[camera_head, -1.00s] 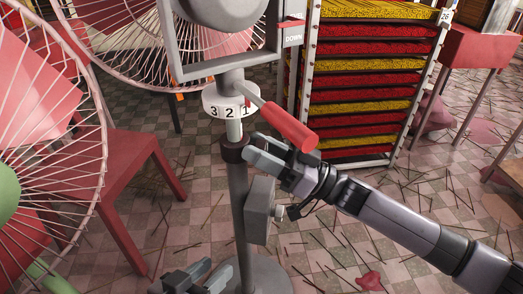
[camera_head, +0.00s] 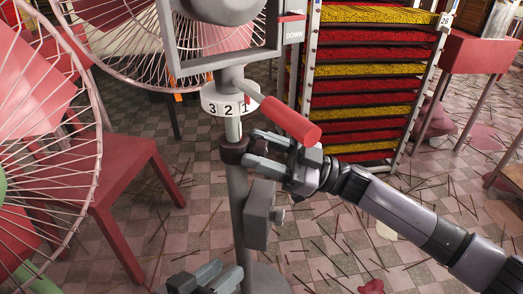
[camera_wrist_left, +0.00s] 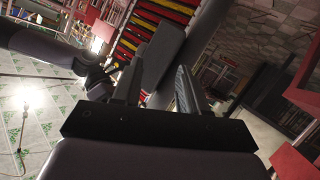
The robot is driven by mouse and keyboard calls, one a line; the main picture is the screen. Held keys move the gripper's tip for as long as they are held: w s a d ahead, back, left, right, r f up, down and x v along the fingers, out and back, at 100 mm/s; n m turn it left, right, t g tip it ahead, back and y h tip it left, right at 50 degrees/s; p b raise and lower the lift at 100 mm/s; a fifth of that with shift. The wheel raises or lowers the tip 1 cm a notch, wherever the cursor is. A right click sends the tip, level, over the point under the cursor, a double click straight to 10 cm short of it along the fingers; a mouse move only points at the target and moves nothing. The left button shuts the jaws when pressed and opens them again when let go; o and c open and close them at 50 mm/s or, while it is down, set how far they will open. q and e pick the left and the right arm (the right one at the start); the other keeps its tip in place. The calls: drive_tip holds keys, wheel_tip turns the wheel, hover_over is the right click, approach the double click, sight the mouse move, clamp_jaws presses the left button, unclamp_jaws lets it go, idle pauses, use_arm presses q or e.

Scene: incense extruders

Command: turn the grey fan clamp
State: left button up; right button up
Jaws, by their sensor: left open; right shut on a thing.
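The grey fan clamp (camera_head: 233,151) appears as a dark grey collar around the upright fan pole (camera_head: 238,205), below a white dial marked 3, 2, 1 (camera_head: 228,105). My right gripper (camera_head: 256,150) comes in from the right, its fingers pointing at the collar's right side. It is shut on part of the clamp, which the fingers mostly hide. My left gripper (camera_head: 205,279) is low at the bottom edge, open, left of the pole. In the left wrist view its two fingers (camera_wrist_left: 157,90) stand apart, with the pole and a grey box (camera_wrist_left: 162,55) beyond them.
A red handle (camera_head: 289,120) slants out just above my right gripper. A grey box with a knob (camera_head: 258,214) is on the pole below the clamp. A wire fan cage (camera_head: 60,90) and red stool (camera_head: 130,175) are at left. A rack of red and yellow trays (camera_head: 370,75) stands behind.

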drive_tip(key=o, duration=1)
drive_tip(key=shift+p+v, duration=0.6)
drive_tip(key=shift+v, duration=3.05)
